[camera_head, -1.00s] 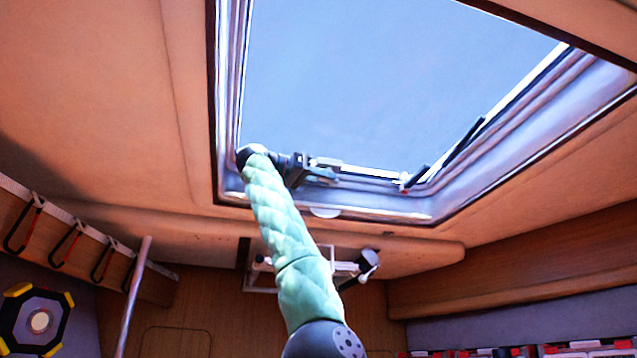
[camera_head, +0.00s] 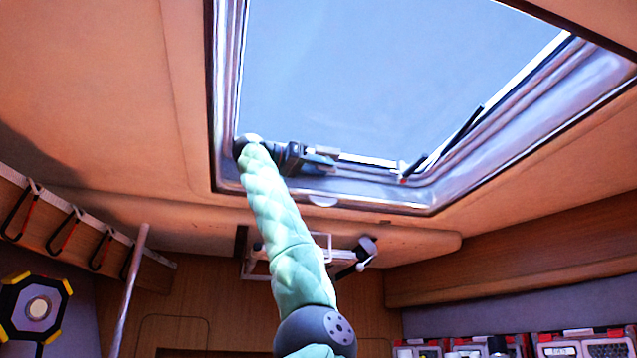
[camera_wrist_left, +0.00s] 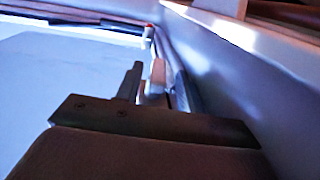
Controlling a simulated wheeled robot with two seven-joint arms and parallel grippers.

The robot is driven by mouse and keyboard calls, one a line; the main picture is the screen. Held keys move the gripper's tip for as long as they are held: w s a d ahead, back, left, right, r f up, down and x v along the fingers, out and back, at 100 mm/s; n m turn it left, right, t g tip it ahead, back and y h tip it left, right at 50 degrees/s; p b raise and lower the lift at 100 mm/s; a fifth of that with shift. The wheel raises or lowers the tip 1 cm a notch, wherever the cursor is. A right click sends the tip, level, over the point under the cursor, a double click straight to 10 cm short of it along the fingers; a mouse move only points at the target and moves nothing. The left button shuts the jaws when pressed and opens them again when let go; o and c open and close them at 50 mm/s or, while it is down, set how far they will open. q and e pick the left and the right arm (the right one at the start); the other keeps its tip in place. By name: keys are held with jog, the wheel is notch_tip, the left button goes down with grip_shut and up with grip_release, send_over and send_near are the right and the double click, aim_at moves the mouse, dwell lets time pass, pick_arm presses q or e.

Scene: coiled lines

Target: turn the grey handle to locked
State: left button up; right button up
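My left gripper (camera_head: 322,160) is up at the lower edge of the roof hatch, pointing right along its frame. In the left wrist view its two dark fingers (camera_wrist_left: 157,88) stand apart, with a narrow light grey piece between them. This piece looks like the grey handle (camera_wrist_left: 157,76), seen end on; small gaps seem to show beside it, and I cannot tell whether a finger touches it. In the head view the gripper mostly hides it. My right gripper is not in view.
The hatch frame (camera_head: 375,192) runs close under the gripper. A white fitting with a red spot (camera_head: 405,172) and a black strut (camera_head: 455,142) are at its right corner. Hooks (camera_head: 65,235) hang at the left, beside a pole (camera_head: 128,290).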

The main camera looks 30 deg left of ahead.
pick_arm(q)
jog(key=shift+d, duration=0.15)
jog(key=shift+n+t+y+p, duration=0.3)
jog(key=shift+n+t+y, duration=0.2)
jog(key=shift+n+y, duration=0.3)
jog(key=n+y, duration=0.1)
jog(key=n+t+y+p, duration=0.1)
jog(key=y, duration=0.1)
jog(key=shift+d+r, duration=0.1)
jog(key=shift+d, duration=0.2)
jog(key=n+t+y+p, duration=0.1)
jog(key=n+y, duration=0.1)
jog(key=y, duration=0.1)
jog(key=shift+s+y, duration=0.1)
jog(key=shift+y, duration=0.2)
jog(key=s+d+n+g+y+p, duration=0.4)
jog(key=d+n+g+y+p, duration=0.3)
jog(key=n+y, duration=0.65)
jog(key=w+f+m, duration=0.1)
jog(key=w+f, duration=0.4)
jog(key=f, duration=0.5)
jog(key=w+f+m, duration=0.2)
jog(key=w+f, duration=0.4)
jog(key=f, duration=0.4)
jog(key=w+f+m, duration=0.2)
jog(key=w+f, duration=0.3)
jog(key=f, duration=0.5)
jog(key=shift+w+a+f+t+p, duration=0.15)
jog(key=shift+a+f+t+p, duration=0.15)
jog(key=shift+a+f+p, duration=0.05)
